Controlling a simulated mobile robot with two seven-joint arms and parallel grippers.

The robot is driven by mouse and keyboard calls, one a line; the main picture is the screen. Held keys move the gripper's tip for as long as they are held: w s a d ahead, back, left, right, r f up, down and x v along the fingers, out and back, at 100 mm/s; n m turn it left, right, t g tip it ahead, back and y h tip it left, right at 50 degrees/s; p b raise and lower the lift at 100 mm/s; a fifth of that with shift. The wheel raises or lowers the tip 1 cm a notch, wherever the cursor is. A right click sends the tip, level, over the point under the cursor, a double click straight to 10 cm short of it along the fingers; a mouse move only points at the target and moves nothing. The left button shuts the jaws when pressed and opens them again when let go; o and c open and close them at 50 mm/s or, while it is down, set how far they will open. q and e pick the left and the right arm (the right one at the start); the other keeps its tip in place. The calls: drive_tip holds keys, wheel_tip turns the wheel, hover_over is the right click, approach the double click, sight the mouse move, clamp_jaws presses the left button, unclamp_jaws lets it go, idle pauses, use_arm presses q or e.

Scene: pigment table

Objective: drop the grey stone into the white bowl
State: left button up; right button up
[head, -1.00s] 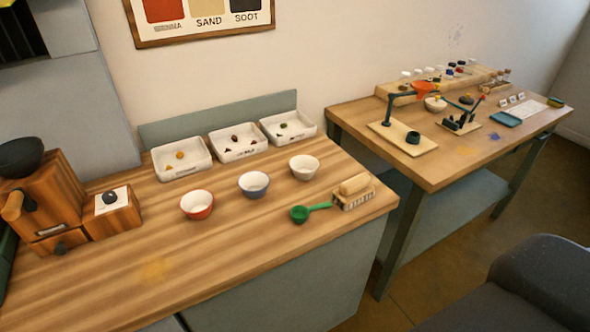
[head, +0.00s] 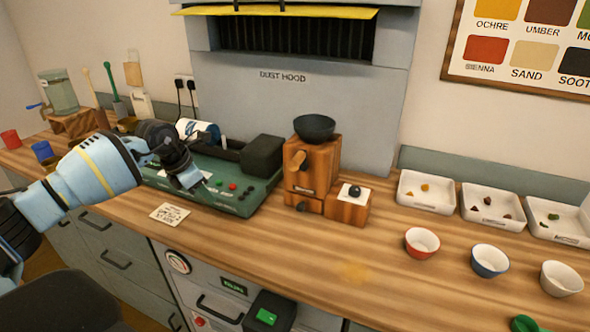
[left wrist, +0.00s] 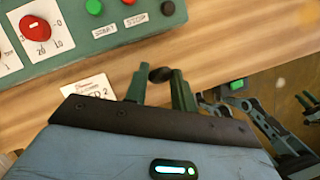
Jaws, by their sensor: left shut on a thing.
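My left gripper (head: 188,178) is in front of the green machine in the head view. In the left wrist view its two green fingers (left wrist: 158,84) are shut on a small dark oval stone (left wrist: 160,74), taken to be the grey stone. The stone is above the counter, and I cannot make it out in the head view. The white bowl (head: 561,279) stands at the far right, well away from the gripper; its inside looks empty.
A red bowl (head: 421,243) and a blue bowl (head: 489,261) stand left of the white one. Behind are white trays (head: 427,192) with small pieces. A wooden mill (head: 312,165) and a block with a dark lump (head: 354,192) stand between gripper and bowls.

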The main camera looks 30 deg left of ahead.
use_arm(q)
drive_tip(key=s+d+m+g, duration=0.3)
drive_tip(key=s+d+m, duration=0.1)
drive_tip(key=d+m, duration=0.5)
drive_tip(key=s+d+f+m+g+y, duration=0.1)
drive_tip(key=s+d+m, duration=0.3)
drive_tip(key=d+m, duration=0.6)
drive_tip(key=s+d+f+m+g+y, duration=0.1)
drive_tip(key=s+d+m+g, duration=0.3)
drive_tip(key=d+m, duration=0.5)
drive_tip(key=m, duration=0.3)
drive_tip(key=shift+s+d+f+g, duration=0.15)
drive_tip(key=shift+s+d+g, duration=0.15)
drive_tip(key=shift+d, duration=0.1)
drive_tip(key=shift+d, duration=0.1)
